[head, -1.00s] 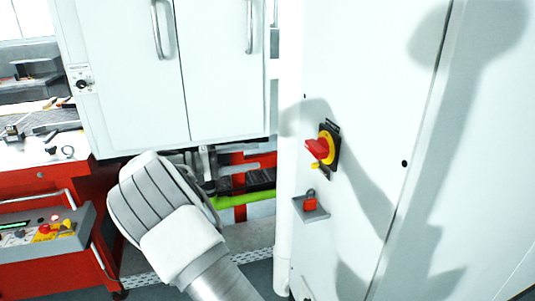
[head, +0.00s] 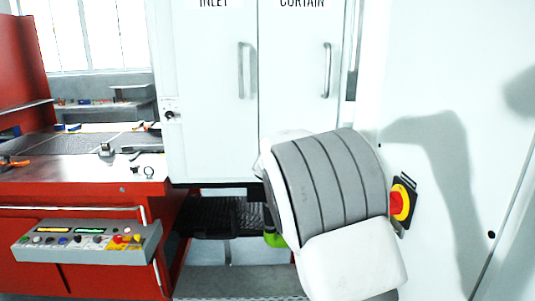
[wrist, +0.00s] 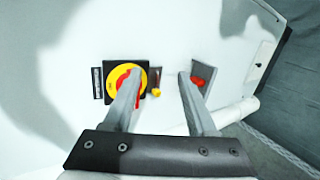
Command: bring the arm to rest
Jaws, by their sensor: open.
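My gripper (wrist: 157,98) shows in the wrist view with its two grey fingers apart and nothing between them. It faces a white cabinet wall. Behind its left finger is a red and yellow rotary switch (wrist: 127,82) on a black plate, partly covered by that finger. Behind its right finger is a small red padlock (wrist: 203,74) on a grey bracket. I cannot tell how far the fingertips are from the wall. In the head view my arm's grey-and-white links stand in front of the cabinet, and the gripper is hidden. The switch also shows there (head: 401,203), just right of my arm.
A white two-door cabinet (head: 215,120) marked INLET and CURTAIN stands behind my arm. A red workbench (head: 80,198) with tools and a grey control panel (head: 88,247) is at the left. A dark mesh belt (head: 222,215) lies under the cabinet. The white wall (head: 470,130) fills the right.

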